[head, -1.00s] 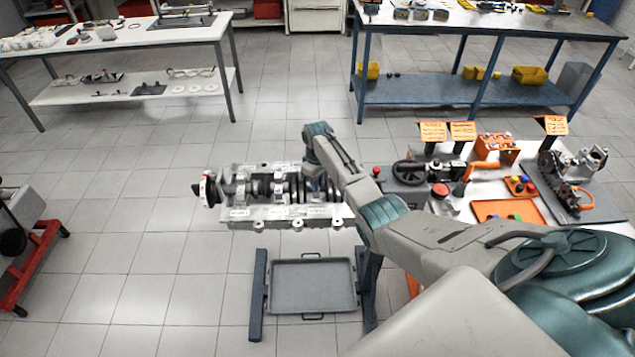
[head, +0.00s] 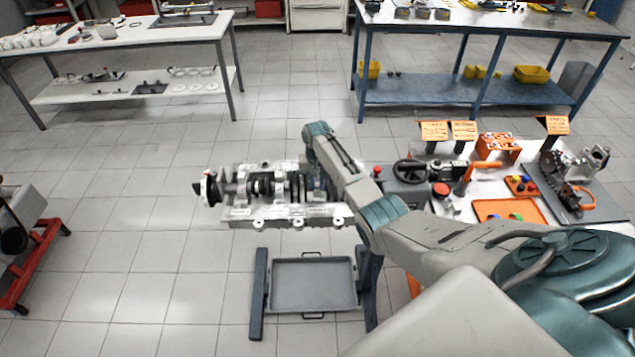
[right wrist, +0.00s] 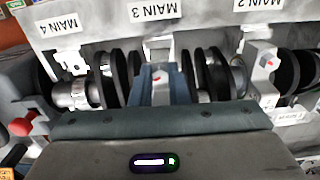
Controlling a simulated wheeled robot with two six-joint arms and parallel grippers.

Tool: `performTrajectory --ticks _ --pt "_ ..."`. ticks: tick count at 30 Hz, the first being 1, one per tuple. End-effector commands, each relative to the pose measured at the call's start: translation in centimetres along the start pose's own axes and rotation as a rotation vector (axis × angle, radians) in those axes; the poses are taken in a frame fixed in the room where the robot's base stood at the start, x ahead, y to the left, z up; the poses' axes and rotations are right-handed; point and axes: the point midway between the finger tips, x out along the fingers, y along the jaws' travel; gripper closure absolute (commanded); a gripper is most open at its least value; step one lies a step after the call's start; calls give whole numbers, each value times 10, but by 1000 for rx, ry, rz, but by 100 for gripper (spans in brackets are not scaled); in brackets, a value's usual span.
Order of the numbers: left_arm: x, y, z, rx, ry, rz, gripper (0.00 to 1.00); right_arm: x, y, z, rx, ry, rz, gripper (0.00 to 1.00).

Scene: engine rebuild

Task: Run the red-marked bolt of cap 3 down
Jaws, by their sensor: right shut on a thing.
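The engine block (head: 285,212) lies with its crankshaft (head: 262,187) facing up. My right gripper (right wrist: 160,92) reaches down into it at the MAIN 3 label (right wrist: 155,11). In the right wrist view its two blue-grey fingers are shut on a small pale metal piece with a red mark, the red-marked bolt (right wrist: 158,76) of cap 3. The fingers hide most of cap 3, and I cannot tell how deep the bolt sits. Cap 2 (right wrist: 264,82), also red-marked, stands to the right. My left gripper is not in view.
Dark crankshaft webs (right wrist: 205,75) stand close on both sides of the fingers. A grey tray (head: 313,285) is below the block. At right, a table holds an orange tray (head: 492,210), a red button (head: 440,190) and fixtures.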

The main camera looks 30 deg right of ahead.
Motion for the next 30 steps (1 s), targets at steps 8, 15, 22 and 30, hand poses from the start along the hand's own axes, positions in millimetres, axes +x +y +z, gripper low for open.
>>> performTrajectory --ticks 8,15,22,30 --pt "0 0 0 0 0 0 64 -5 -2 -3 239 8 -5 100" --pt "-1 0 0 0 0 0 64 -5 -3 -4 391 9 -7 100" --pt "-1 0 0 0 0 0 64 -6 -3 -4 471 9 -7 100" --pt "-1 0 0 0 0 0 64 -6 -4 -4 499 10 -8 100"
